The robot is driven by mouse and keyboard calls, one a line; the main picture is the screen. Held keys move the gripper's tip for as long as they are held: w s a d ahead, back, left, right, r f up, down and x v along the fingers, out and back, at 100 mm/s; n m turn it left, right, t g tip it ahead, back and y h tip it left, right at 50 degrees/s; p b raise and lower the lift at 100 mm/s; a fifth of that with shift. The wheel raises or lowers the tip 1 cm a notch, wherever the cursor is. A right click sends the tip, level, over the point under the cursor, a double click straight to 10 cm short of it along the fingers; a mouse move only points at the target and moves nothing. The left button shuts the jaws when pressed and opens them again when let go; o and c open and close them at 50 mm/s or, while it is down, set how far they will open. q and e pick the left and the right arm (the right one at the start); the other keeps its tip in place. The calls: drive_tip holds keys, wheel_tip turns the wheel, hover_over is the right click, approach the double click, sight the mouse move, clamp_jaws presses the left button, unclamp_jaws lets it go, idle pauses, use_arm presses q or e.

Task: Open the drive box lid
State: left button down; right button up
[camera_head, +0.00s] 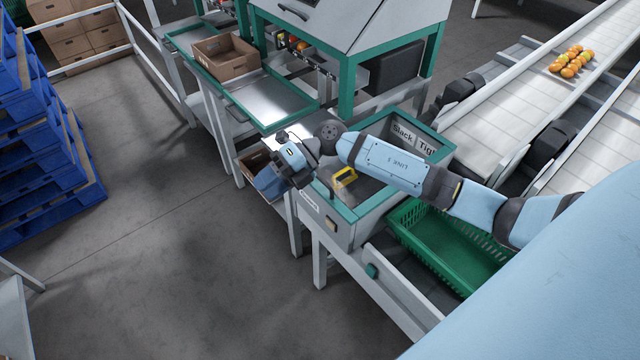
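The drive box (328,226) is a grey case with a teal rim, right of the picture's middle. A yellow handle (345,177) shows within its rim. A label reading "Slack" and "Tight" (413,138) shows toward its far side. My arm crosses over the box and hides much of its top, so I cannot tell how the lid stands. My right gripper (284,172) is at the box's left side, left of the yellow handle and apart from it in the picture. Its fingers are not clear. My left gripper is not in view.
A green crate (440,245) lies right of the box. A teal-edged machine (345,35) and a metal tray with a cardboard box (225,62) stand behind. Blue pallets (45,150) stand left; the floor between is clear.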

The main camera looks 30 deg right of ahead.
drive_tip(key=w+d+f+n+g+h+b, duration=0.1)
drive_tip(key=w+d+h, duration=0.15)
drive_tip(key=d, duration=0.25)
drive_tip(key=w+d+f+h+b, duration=0.1)
drive_tip(key=w+d+h, duration=0.1)
drive_tip(key=d+h, duration=0.3)
wheel_tip(320, 180, up, 2)
drive_tip(key=h+b, duration=0.1)
drive_tip(key=h, duration=0.3)
hover_over(320, 171)
drive_tip(key=s, duration=0.4)
drive_tip(key=a+f, duration=0.1)
drive_tip(key=f, duration=0.3)
drive_tip(key=a+f, duration=0.1)
drive_tip(key=f, duration=0.3)
drive_tip(key=a+f, duration=0.1)
drive_tip(key=f, duration=0.3)
drive_tip(key=shift+s+f+b, duration=0.25)
drive_tip(key=shift+f+b, duration=0.05)
drive_tip(key=shift+f, duration=0.15)
drive_tip(key=shift+c, duration=0.5)
clamp_jaws()
